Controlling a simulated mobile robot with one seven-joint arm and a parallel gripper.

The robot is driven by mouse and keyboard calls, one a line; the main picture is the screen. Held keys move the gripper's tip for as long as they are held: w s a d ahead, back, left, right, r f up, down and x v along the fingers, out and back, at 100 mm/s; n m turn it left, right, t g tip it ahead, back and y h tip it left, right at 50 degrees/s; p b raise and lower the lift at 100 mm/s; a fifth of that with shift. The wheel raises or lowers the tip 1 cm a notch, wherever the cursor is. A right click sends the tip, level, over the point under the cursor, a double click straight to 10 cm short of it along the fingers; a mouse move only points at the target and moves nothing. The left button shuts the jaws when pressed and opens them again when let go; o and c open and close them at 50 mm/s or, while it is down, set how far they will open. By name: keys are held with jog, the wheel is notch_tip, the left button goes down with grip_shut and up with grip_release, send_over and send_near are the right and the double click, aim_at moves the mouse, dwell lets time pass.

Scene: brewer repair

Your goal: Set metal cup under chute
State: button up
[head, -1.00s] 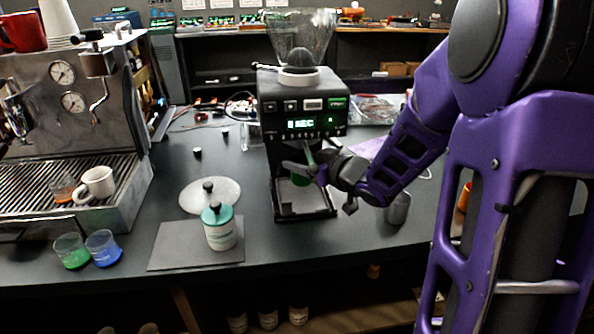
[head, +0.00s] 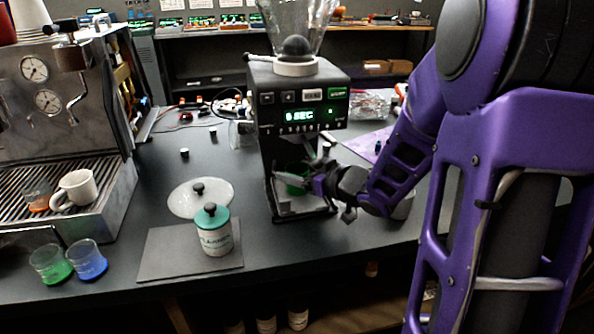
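The grinder (head: 298,95) stands at the middle of the bench, with a lit display reading "SEC" and a clear hopper on top. Its chute area is in the front bay below the display. My gripper (head: 292,181) reaches in from the right, in front of this bay and above the grinder's base tray (head: 305,208). Whether its fingers are apart or closed is too small to tell. A grey metal cup (head: 404,207) appears on the bench right of the grinder, mostly hidden behind my arm.
Green (head: 50,264) and blue (head: 88,260) cups sit left. The espresso machine (head: 90,110) holds a white mug (head: 75,188).

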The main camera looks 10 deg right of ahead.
jog(key=shift+o, duration=0.9)
jog(key=shift+r, duration=0.25)
jog(key=shift+s+d+r+p, duration=0.15)
jog(key=shift+s+d+p, duration=0.05)
jog(key=shift+s+p, duration=0.1)
jog(key=p+v, duration=0.2)
jog(key=v, duration=0.9)
jog(key=shift+s, duration=0.15)
